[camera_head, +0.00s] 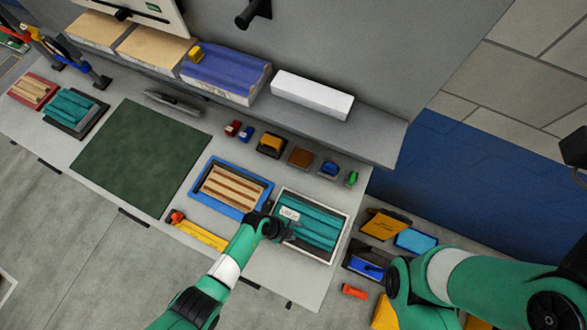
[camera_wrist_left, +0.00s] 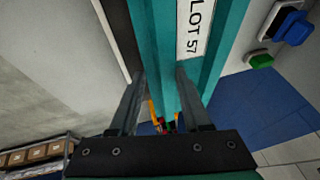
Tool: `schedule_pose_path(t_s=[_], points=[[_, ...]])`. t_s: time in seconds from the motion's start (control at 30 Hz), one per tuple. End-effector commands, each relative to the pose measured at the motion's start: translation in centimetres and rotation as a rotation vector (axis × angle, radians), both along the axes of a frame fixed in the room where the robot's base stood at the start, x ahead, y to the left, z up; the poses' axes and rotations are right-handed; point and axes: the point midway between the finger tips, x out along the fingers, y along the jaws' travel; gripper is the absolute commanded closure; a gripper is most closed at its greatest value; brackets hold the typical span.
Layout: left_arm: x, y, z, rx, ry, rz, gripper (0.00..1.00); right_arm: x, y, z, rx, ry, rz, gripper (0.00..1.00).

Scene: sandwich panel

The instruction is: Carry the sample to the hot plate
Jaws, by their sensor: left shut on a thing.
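A teal ribbed panel (camera_head: 318,228) with a white label lies in or just over a white-rimmed tray (camera_head: 345,230), right of centre in the head view. In the left wrist view the teal panel (camera_wrist_left: 160,40) fills the space between the fingers, and its label reads LOT 57. My left gripper (camera_head: 287,232) is shut on this panel near its left side; the fingertips (camera_wrist_left: 161,75) stand apart with the panel between them. Whether the panel is clear of the tray cannot be told. My right arm shows at the lower right, but its gripper does not. I cannot identify a hot plate with certainty.
A blue tray (camera_head: 194,198) with tan strips stands left of the white tray. A large dark green mat (camera_head: 140,150) lies clear beyond it. Another teal piece sits on a black base (camera_head: 90,128) at far left. Several small blocks line the back below a raised shelf (camera_head: 385,140).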

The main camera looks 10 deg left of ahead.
Motion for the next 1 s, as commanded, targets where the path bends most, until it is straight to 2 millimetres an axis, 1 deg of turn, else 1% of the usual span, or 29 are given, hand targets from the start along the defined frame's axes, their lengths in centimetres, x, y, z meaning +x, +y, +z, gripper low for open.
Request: schedule_pose_path(t_s=[0.53,0.57,0.7,0.73,1.0], points=[[0.09,-0.03,-0.66,-0.001,-0.002,0.001,1.0,-0.01,0.0,-0.55,0.0,0.0,0.0,0.5],[0.09,-0.03,-0.6,-0.001,-0.002,0.001,0.47,0.0,0.0,-0.49,0.0,0.0,0.0,0.5],[0.07,-0.02,-0.6,-0.001,-0.002,0.001,0.22,0.01,0.0,-0.48,0.0,0.0,0.0,0.5],[0.06,-0.02,-0.6,-0.001,-0.002,0.001,0.18,0.0,0.0,-0.49,0.0,0.0,0.0,0.5],[0.02,-0.01,-0.63,0.0,-0.001,0.0,0.18,0.0,0.0,-0.49,0.0,0.0,0.0,0.5]])
